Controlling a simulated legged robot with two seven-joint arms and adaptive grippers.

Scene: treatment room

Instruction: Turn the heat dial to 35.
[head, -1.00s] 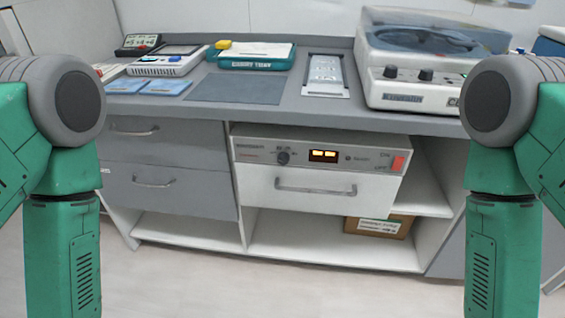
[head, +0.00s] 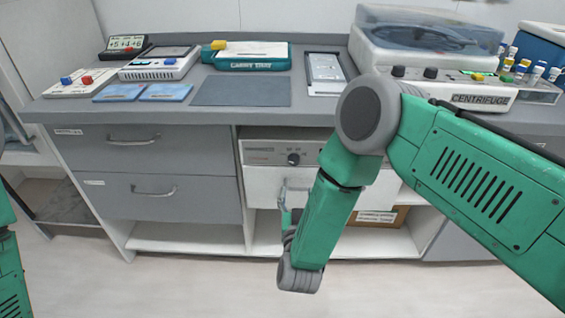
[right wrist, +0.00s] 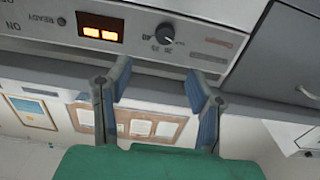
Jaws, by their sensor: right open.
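The heat dial (head: 293,159) is a small black knob on the front panel of a white unit (head: 262,150) under the counter. In the right wrist view the dial (right wrist: 165,33) shows upside down beside a lit orange display (right wrist: 102,28). Its setting and the display digits are too small to read. My right gripper (head: 285,194) is in front of the unit, below the dial. In the right wrist view its blue-padded fingers (right wrist: 159,80) are apart and empty, short of the panel and not touching the dial. My right arm hides the display in the head view. My left gripper is out of view.
The unit's drawer handle (head: 296,186) lies close to my right gripper. The counter edge (head: 200,117) overhangs the unit. On top stand a centrifuge (head: 450,92), a tray (head: 248,62) and small devices. Grey drawers (head: 150,145) are on the left. The floor in front is clear.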

